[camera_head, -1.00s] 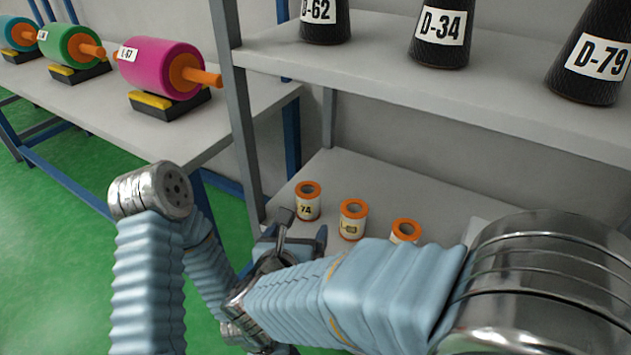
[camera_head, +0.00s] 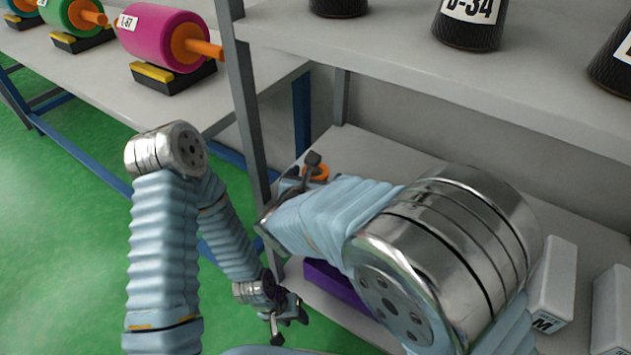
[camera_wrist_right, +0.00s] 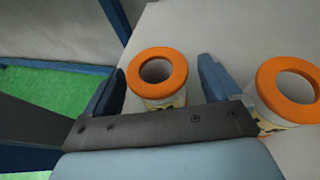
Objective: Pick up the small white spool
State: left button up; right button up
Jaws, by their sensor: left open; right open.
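A small white spool (camera_wrist_right: 158,80) with an orange rim stands upright between the two blue fingers of my right gripper (camera_wrist_right: 160,88) in the right wrist view. The fingers are apart, one on each side of it. A second such spool (camera_wrist_right: 288,88) stands just right of the right finger. In the head view my right gripper (camera_head: 303,178) is over the lower shelf, and the orange rim of a spool (camera_head: 318,172) shows beside it. My right arm hides the other spools there. My left gripper (camera_head: 287,316) hangs low, open and empty, away from the spools.
The upper shelf (camera_head: 420,50) with black cones (camera_head: 470,24) is above the lower shelf (camera_head: 380,150). A grey post (camera_head: 243,110) stands just left of my right gripper. A purple box (camera_head: 338,285) and white bottles (camera_head: 556,285) are lower down. A table with coloured rolls (camera_head: 165,40) is at left.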

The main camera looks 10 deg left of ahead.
jog(key=x, duration=0.2)
jog(key=shift+w+f, duration=0.15)
jog(key=shift+w, duration=0.2)
jog(key=c, duration=1.1)
jog(key=shift+c, duration=0.2)
